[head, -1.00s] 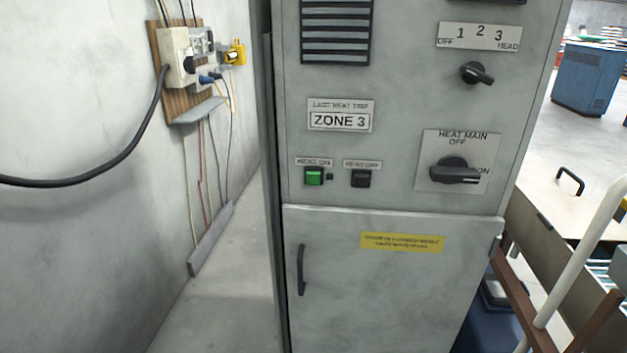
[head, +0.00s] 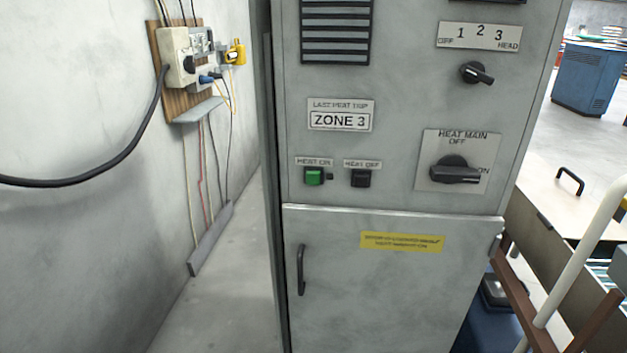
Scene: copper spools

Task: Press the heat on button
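Neither of my grippers shows in the head view, and nothing covers the green button.
A "ZONE 3" plate (head: 340,116) and a selector knob (head: 476,73) are above the buttons. A cabinet door handle (head: 301,270) sticks out below. A wall with cables and a socket box (head: 185,57) is at left. A white rail (head: 580,255) stands at right.

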